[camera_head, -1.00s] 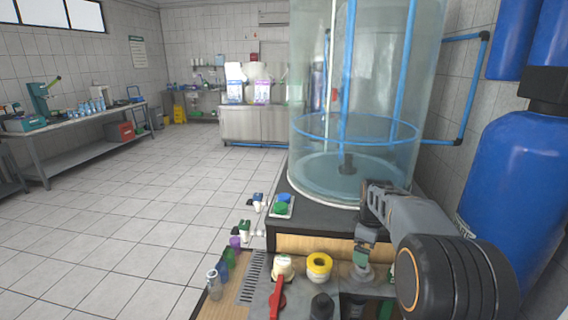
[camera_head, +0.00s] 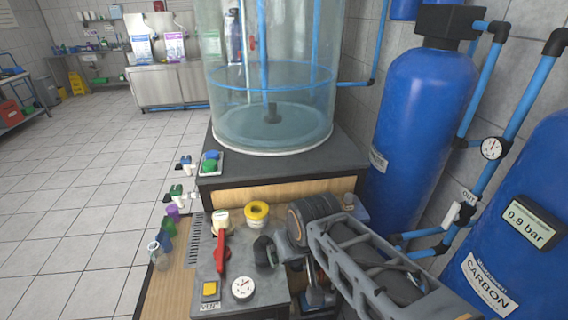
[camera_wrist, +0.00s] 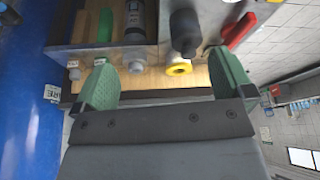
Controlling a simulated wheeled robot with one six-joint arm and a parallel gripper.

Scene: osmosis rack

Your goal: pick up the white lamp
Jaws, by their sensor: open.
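I cannot make out for certain which thing is the white lamp. A small round whitish piece (camera_head: 220,220) stands on the bench beside a yellow ring-shaped roll (camera_head: 257,211) in the head view. In the wrist view several small pale round caps, one of them here (camera_wrist: 135,66), sit in a row along the bench edge. My gripper (camera_wrist: 165,74) is open and empty, its two green fingers wide apart. The yellow roll (camera_wrist: 179,67) shows between the fingers, beyond them. In the head view my arm hides part of the bench, and the fingers cannot be made out.
A grey panel (camera_head: 210,270) carries a red lever (camera_head: 221,252), a gauge (camera_head: 243,288) and a yellow button (camera_head: 210,290). A clear tank (camera_head: 275,110) stands behind. Blue tanks (camera_head: 415,120) and pipes crowd the right. Small bottles (camera_head: 165,240) line the left edge; open floor lies left.

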